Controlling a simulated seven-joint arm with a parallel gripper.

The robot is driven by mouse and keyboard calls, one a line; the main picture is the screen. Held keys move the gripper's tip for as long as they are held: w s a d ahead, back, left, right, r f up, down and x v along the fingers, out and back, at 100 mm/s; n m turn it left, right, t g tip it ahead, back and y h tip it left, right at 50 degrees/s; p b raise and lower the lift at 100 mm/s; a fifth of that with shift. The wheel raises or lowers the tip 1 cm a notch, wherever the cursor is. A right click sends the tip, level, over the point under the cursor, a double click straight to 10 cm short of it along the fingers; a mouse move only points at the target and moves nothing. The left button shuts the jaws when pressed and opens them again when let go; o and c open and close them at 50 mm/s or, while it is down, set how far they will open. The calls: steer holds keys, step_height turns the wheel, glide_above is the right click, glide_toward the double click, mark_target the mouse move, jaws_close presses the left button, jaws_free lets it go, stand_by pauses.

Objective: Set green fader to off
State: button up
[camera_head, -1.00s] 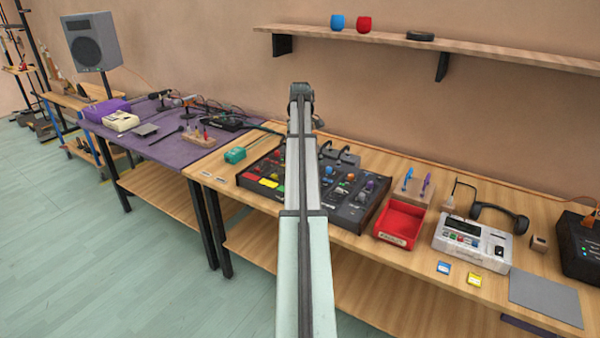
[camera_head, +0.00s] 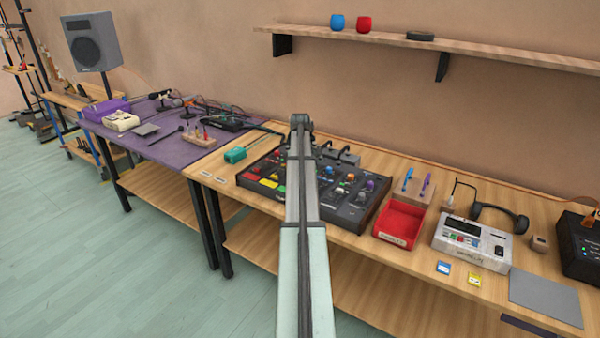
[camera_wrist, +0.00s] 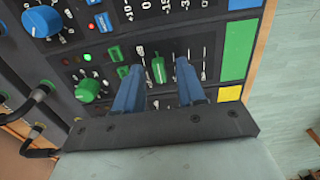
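The green fader (camera_wrist: 158,70) shows in the wrist view as an upright green cap on a slot with white scale marks. The marks are too small to read with certainty. My gripper (camera_wrist: 160,65) has two blue fingers spread apart, one on each side of the green fader, with nothing clamped. I cannot tell how far the fingertips are above the panel. The mixing console (camera_head: 352,213) stands on the wooden table in the head view. My arm hides part of the console and the gripper there.
A green knob (camera_wrist: 90,90), a lit green lamp (camera_wrist: 87,57) and green buttons (camera_wrist: 114,52) lie left of the fader. A green pad (camera_wrist: 238,50) and a yellow pad (camera_wrist: 230,93) lie to the right. A red bin (camera_head: 400,222) stands right of the console.

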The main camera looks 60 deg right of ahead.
steer(key=shift+c, duration=0.4)
jaws_close()
